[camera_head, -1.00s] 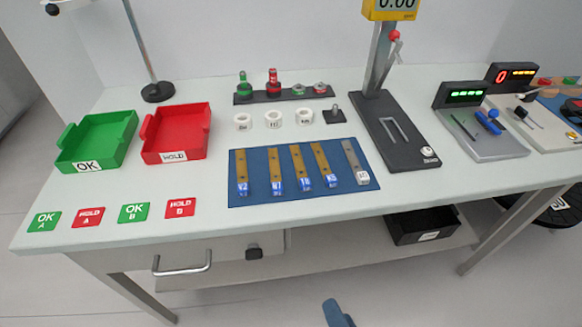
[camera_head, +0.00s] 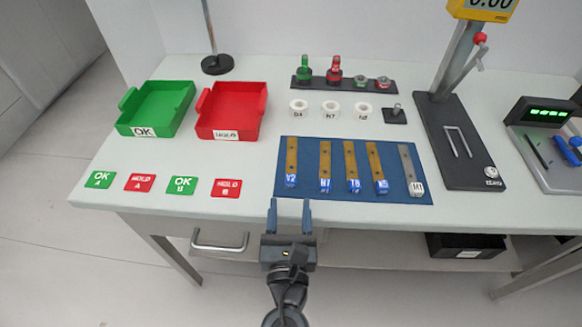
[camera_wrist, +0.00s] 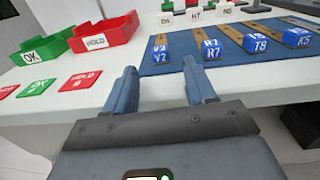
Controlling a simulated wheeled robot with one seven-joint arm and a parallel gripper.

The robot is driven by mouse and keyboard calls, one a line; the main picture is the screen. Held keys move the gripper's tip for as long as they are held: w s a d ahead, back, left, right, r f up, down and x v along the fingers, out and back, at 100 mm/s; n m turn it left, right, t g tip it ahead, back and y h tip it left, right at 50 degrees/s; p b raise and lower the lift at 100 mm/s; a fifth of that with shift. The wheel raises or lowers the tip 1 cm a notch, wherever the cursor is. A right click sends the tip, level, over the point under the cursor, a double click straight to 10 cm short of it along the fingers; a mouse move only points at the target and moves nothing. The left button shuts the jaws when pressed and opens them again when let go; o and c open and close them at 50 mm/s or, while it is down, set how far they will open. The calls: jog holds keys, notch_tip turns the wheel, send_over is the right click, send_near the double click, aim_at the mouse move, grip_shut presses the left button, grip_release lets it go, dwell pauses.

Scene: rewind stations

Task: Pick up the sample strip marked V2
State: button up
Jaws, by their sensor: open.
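The sample strip marked V2 (camera_head: 291,163) is a narrow brown strip with a blue label block at its near end. It lies at the left end of a row on the blue mat (camera_head: 308,195). In the wrist view its blue label (camera_wrist: 160,54) shows beyond the fingertips. My gripper (camera_head: 290,204) is open and empty. It is in front of the table's front edge, just short of the V2 strip and apart from it. In the wrist view my gripper (camera_wrist: 160,72) shows both blue fingers spread, with the V2 label beyond the gap.
Green (camera_head: 183,108) and red (camera_head: 205,128) trays stand left. White rings (camera_head: 331,109) and a black-based stand (camera_head: 455,165) are behind and right.

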aim_at(291, 184)
jog(key=w, duration=0.5)
jog(key=shift+w+p, duration=0.15)
jog(key=shift+p, duration=0.15)
grip_shut()
